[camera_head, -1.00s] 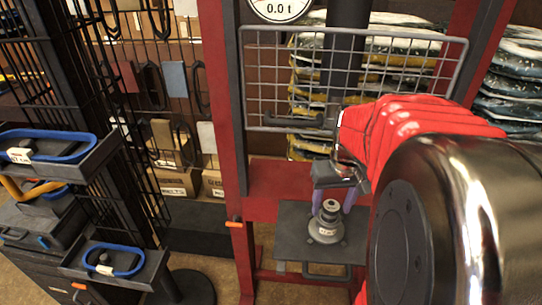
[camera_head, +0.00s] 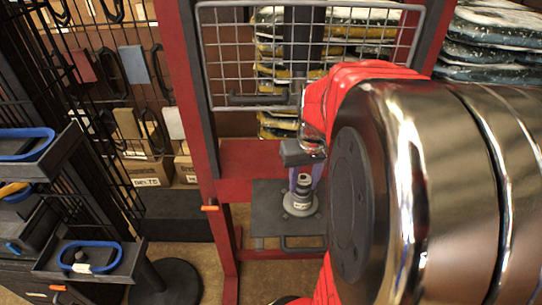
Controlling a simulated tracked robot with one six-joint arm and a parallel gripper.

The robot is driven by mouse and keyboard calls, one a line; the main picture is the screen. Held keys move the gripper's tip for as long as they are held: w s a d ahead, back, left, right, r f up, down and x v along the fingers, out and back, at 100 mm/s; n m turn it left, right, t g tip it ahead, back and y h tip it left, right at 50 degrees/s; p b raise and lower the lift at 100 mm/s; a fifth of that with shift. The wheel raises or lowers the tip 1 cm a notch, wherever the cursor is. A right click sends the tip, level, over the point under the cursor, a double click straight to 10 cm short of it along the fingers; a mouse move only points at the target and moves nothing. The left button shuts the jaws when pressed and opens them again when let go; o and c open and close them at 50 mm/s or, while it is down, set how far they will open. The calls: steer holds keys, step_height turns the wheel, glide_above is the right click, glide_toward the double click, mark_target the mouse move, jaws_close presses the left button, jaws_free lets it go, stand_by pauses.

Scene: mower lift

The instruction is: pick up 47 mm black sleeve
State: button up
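A stepped grey-black part (camera_head: 301,203) with a small white label stands upright on the dark plate (camera_head: 265,222) of the red press. I cannot tell whether the 47 mm black sleeve is this part or a piece of it. My gripper (camera_head: 305,181) hangs above the plate, with its two purple fingers pointing down. The fingers are apart, one on each side of the part's narrow top. I see no clear contact. My red and chrome arm hides the right side of the press.
A wire mesh guard (camera_head: 232,60) hangs on the red press frame (camera_head: 201,135) behind my gripper. Trays with blue belts (camera_head: 90,257) stand at the left. A black mesh rack and cardboard boxes (camera_head: 147,168) are behind them. Stacked bags (camera_head: 490,60) stand at the back right.

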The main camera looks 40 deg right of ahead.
mark_target(304, 180)
jaws_close()
stand_by(0.3)
step_height(304, 180, up, 10)
stand_by(0.6)
stand_by(0.4)
